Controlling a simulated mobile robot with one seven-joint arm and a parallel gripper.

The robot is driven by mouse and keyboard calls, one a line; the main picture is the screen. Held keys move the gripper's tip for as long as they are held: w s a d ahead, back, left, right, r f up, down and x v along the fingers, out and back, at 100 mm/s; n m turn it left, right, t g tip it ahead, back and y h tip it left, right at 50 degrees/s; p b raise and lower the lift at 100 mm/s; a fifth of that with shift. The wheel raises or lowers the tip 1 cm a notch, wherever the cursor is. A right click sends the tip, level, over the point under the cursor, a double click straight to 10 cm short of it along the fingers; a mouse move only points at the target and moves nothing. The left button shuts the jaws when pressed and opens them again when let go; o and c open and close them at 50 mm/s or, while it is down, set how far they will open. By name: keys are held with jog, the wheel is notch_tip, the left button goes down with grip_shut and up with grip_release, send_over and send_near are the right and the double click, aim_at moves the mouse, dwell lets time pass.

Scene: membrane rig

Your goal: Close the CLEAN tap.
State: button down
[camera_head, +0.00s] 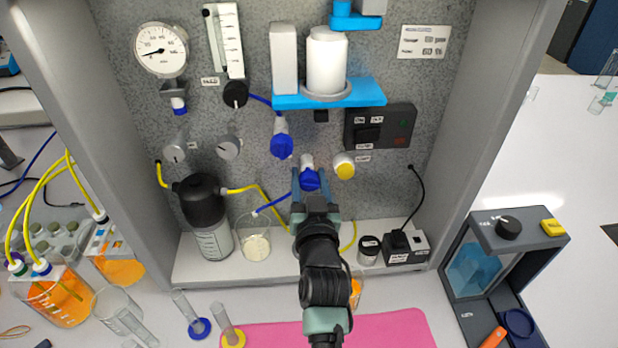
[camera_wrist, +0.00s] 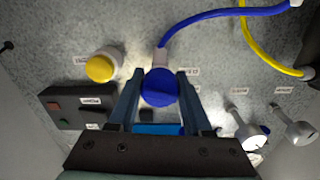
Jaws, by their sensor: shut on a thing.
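A blue-handled tap (camera_head: 309,180) sits low on the grey speckled panel, a blue tube leading from it. Its round blue handle also shows in the wrist view (camera_wrist: 160,88), between my two fingers. My gripper (camera_head: 311,176) reaches up from the front and is shut on this blue handle. A second blue tap (camera_head: 282,145) stands above and to the left of it. A yellow knob (camera_head: 344,166) is just to the right, and it shows beside the fingers in the wrist view (camera_wrist: 102,67). Small labels are by the taps, but I cannot read which one says CLEAN.
A glass beaker (camera_head: 255,243) and a dark-topped bottle (camera_head: 208,215) stand left of my arm on the rig's ledge. A small black box (camera_head: 406,246) stands on the right. A blue shelf (camera_head: 330,94) juts out above the taps. Side walls (camera_head: 496,80) enclose the panel.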

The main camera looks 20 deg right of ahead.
jog(key=m, duration=0.3)
jog(key=shift+m, duration=0.4)
jog(key=m+p, duration=0.1)
jog(key=m, duration=0.2)
jog(key=shift+m, duration=0.3)
jog(key=m+p, duration=0.1)
jog(key=m, duration=0.3)
jog(key=shift+r+p, duration=0.1)
jog(key=shift+p, duration=0.2)
jog(key=shift+m+p, duration=0.4)
jog(key=shift+m, duration=1.3)
jog(key=shift+c, duration=1.7)
grip_release()
